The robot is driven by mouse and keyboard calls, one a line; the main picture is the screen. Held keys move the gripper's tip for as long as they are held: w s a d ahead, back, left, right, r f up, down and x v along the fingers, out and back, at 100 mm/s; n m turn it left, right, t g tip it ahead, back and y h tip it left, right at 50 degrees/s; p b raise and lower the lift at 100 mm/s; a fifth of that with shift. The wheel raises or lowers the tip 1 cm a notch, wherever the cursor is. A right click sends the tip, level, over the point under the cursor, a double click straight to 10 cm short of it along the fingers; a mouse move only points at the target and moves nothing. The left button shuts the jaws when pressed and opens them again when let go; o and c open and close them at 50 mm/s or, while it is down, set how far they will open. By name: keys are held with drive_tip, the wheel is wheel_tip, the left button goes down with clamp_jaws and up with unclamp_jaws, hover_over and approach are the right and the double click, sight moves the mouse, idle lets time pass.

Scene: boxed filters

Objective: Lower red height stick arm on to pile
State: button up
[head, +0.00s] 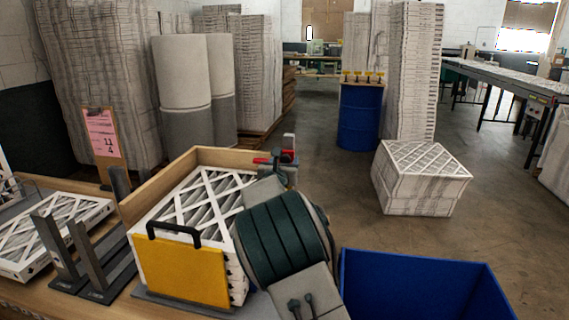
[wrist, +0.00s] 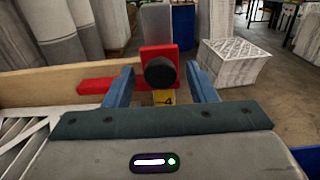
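The red height stick arm (head: 262,160) sticks out to the left from its upright grey post (head: 289,142) at the back right of the filter pile (head: 190,195). In the wrist view the red arm (wrist: 98,84) reaches left from a red slider with a round black knob (wrist: 160,72). My gripper (wrist: 160,80) is open, with one blue finger on each side of the knob and gaps showing between. A yellow tag with a 4 (wrist: 165,97) shows below the knob. My arm hides part of the pile's right side. I cannot tell the arm's exact height above the pile.
A wooden corner wall (head: 150,190) stands behind the pile, and a yellow plate with a black handle (head: 180,268) stands at its front. A blue bin (head: 420,290) is at the right. Grey uprights (head: 85,255) and a loose filter (head: 50,235) are on the left.

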drive_tip(key=s+a+b, duration=0.2)
drive_tip(key=s, duration=1.1)
drive_tip(key=shift+s+a, duration=0.3)
